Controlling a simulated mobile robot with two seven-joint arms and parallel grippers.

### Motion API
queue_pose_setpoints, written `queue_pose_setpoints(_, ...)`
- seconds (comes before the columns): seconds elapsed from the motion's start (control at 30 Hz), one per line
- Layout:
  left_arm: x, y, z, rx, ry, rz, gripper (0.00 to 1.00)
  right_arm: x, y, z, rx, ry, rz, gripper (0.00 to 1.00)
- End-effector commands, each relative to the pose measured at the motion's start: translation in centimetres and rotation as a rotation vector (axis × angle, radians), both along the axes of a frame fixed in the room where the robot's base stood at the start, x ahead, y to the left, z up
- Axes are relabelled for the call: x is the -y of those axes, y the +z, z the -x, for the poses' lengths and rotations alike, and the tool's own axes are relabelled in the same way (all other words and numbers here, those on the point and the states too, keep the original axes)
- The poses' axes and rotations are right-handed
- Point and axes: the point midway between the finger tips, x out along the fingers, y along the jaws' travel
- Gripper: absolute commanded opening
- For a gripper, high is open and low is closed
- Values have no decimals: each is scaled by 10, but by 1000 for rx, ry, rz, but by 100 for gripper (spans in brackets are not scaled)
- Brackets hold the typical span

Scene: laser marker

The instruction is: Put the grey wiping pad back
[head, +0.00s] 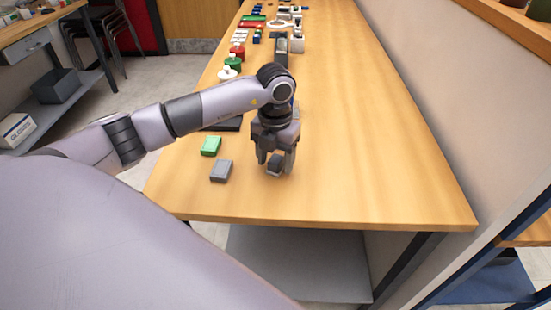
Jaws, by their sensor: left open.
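The grey wiping pad (221,171) lies flat on the wooden table (340,180), near its front left edge. A green pad (211,146) lies just behind it. My left gripper (275,165) points down at the table to the right of the grey pad, apart from it. Its jaws are open; whether its fingertips touch the table I cannot tell. My right gripper is not in the head view.
A dark flat item (229,125) is partly hidden behind my left arm. Red, green and white containers (233,62) and several small parts stand farther back along the left side. The table's right half is clear, with a wall beside it.

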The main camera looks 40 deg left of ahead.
Motion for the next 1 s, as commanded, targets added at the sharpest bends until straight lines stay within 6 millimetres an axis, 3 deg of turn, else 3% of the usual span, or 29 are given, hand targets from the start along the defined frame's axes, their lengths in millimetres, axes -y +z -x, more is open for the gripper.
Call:
queue_pose_setpoints(0.5,0,101,-1,7,0,1,61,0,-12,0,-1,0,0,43)
queue_pose_setpoints(0.7,0,116,0,3,0,1,61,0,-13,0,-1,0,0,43)
queue_pose_setpoints(1.0,0,117,0,2,0,1,61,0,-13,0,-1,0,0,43)
